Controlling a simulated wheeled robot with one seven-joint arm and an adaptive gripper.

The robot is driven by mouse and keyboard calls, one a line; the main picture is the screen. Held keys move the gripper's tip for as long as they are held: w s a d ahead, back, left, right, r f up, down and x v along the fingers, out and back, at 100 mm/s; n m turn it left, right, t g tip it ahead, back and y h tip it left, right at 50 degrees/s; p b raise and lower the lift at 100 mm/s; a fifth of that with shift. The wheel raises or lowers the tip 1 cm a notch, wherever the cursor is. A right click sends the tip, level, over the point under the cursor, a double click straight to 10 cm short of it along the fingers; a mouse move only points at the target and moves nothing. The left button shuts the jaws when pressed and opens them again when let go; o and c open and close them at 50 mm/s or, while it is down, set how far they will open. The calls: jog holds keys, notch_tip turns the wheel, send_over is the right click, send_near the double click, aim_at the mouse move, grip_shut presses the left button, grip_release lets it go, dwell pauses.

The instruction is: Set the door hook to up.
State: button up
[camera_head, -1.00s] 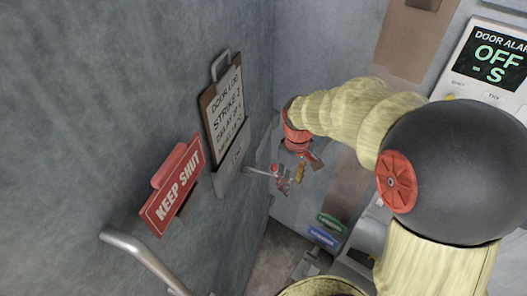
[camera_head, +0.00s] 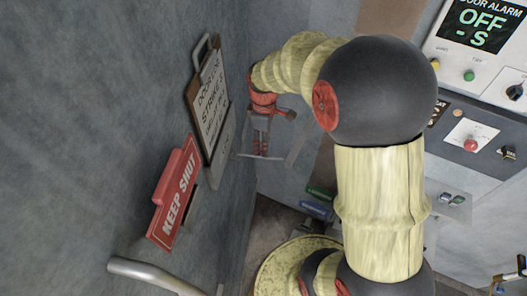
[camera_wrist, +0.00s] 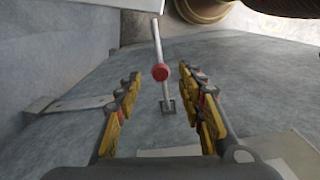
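The door hook (camera_wrist: 158,45) is a thin metal rod with a red ball knob (camera_wrist: 160,72) in the wrist view. It runs from a small square plate (camera_wrist: 168,106) on a grey panel. My gripper (camera_wrist: 159,75) is open, with one yellow-padded finger on each side of the rod and knob. Gaps show on both sides, so the fingers appear apart from it. In the head view my gripper (camera_head: 260,148) points down beside the grey door panel, and a thin bar (camera_head: 260,157) shows at its tips. The knob cannot be made out there.
A clipboard notice (camera_head: 208,105) and a red KEEP SHUT sign (camera_head: 175,195) hang on the grey panel left of my arm. A metal handle (camera_head: 150,275) is at bottom left. A control panel (camera_head: 475,125) with buttons stands at right. A metal strip (camera_wrist: 75,103) sits left of my fingers.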

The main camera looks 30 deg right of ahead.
jog(key=shift+s+f+p, duration=0.1)
jog(key=shift+f+p, duration=0.35)
jog(key=shift+f, duration=2.35)
jog(key=shift+c, duration=1.3)
grip_shut()
